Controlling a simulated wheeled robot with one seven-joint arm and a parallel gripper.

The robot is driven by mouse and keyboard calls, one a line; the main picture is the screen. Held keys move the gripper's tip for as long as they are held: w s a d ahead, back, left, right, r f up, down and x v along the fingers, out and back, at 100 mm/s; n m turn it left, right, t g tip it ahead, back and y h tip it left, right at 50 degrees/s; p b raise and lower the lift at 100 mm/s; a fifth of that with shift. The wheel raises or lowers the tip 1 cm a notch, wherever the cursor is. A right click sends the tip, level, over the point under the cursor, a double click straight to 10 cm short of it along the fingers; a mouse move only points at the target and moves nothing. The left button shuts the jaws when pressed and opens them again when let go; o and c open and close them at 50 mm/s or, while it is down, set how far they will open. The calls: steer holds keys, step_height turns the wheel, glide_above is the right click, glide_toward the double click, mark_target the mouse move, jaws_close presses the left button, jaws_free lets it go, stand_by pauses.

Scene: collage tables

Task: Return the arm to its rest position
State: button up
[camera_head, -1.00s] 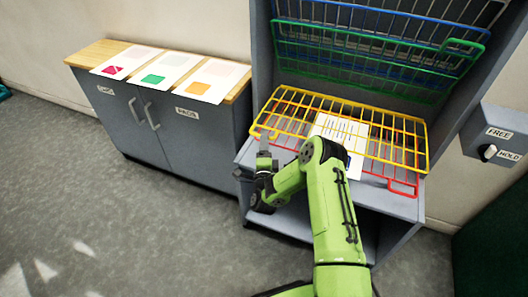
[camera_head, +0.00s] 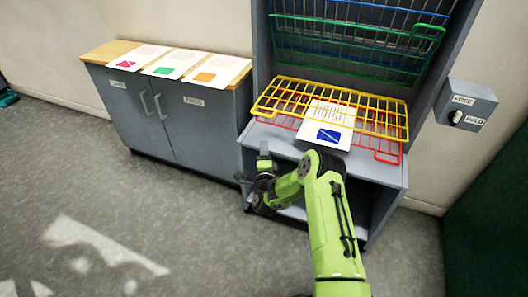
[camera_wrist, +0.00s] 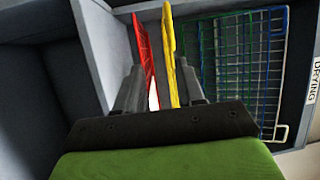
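My green arm (camera_head: 328,215) is folded in front of the drying rack unit. In the head view my gripper (camera_head: 264,158) is at the left front of the unit, apart from the racks. In the wrist view my gripper (camera_wrist: 161,85) has its two dark fingers apart, with nothing held between them. Beyond the fingers, the red rack (camera_wrist: 144,55) and yellow rack (camera_wrist: 169,50) show edge-on. In the head view a white sheet with a blue print (camera_head: 328,135) lies at the yellow rack (camera_head: 390,122) and red rack (camera_head: 389,156).
A low grey cabinet (camera_head: 185,130) with a wooden top stands left and bears sheets with pink, green (camera_head: 170,66) and orange prints. Green and blue racks (camera_head: 375,60) are raised above. A FREE/HOLD switch box (camera_head: 467,105) is on the right. The floor at left is clear.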

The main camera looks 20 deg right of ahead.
steer(key=s+a+r+n+g+y, duration=0.2)
steer(key=a+r+n+y, duration=0.25)
steer(key=r+n, duration=0.35)
steer(key=s+a+r+n+g+y, duration=0.1)
steer(key=a+r+n+g+y, duration=0.15)
steer(key=a+r+n, duration=0.45)
steer(key=s+d+r+n+g, duration=0.1)
steer(key=s+r, duration=0.2)
steer(key=s, duration=0.4)
steer(key=s+d+r+n+g+h, duration=0.1)
steer(key=s+r+g, duration=0.1)
steer(key=s+r, duration=0.3)
steer(key=s+d+r+n+g, duration=0.1)
steer(key=s+r, duration=0.1)
steer(key=s, duration=0.6)
steer(key=s+d+f+n+g, duration=0.1)
steer(key=s+d+n+g, duration=0.2)
steer(key=s, duration=1.7)
step_height(320, 180, up, 17)
steer(key=a+p, duration=0.1)
steer(key=p, duration=1.6)
steer(key=shift+s+g+h+p, duration=0.3)
steer(key=shift+s+g+p, duration=0.05)
steer(key=shift+s+g, duration=0.1)
